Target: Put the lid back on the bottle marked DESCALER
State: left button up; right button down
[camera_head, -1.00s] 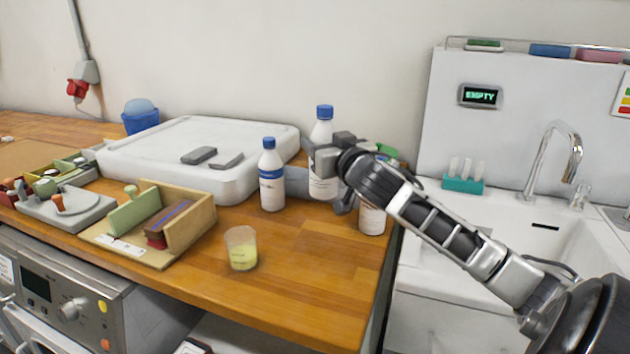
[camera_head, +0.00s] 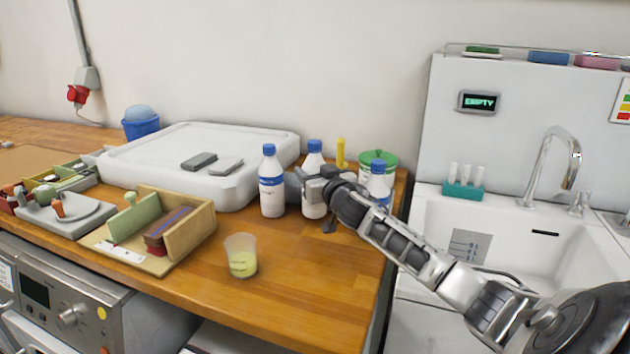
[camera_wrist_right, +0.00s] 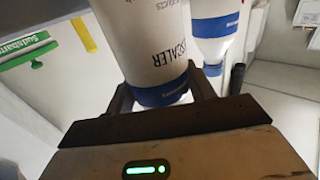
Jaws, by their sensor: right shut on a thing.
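My right gripper (camera_head: 312,186) is shut on a white bottle (camera_head: 314,208) with a blue cap on top, on the wooden counter's back part. In the right wrist view the held bottle (camera_wrist_right: 150,40) shows a blue band and lettering ending in "SCALER"; my fingers (camera_wrist_right: 165,95) lie on both sides of it. The bottle looks upright; whether its base touches the counter I cannot tell. A similar blue-capped bottle (camera_head: 272,200) stands just left of it. Another blue-capped bottle (camera_head: 378,184) is to the right, partly hidden by my arm. I see no loose lid. My left gripper is out of view.
A beaker (camera_head: 241,262) with yellow liquid stands near the counter's front. A wooden tray (camera_head: 190,235) is left of it, and a white box (camera_head: 160,158) behind. A green-lidded tub (camera_head: 378,158) and a yellow object (camera_head: 340,152) are behind my gripper. The sink (camera_head: 560,255) is right.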

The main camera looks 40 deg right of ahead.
jog(key=shift+f, duration=0.95)
jog(key=shift+f, duration=0.15)
jog(key=c, duration=0.9)
grip_release()
jog(key=shift+f, duration=0.15)
jog(key=shift+c, duration=0.2)
jog(key=o, duration=0.4)
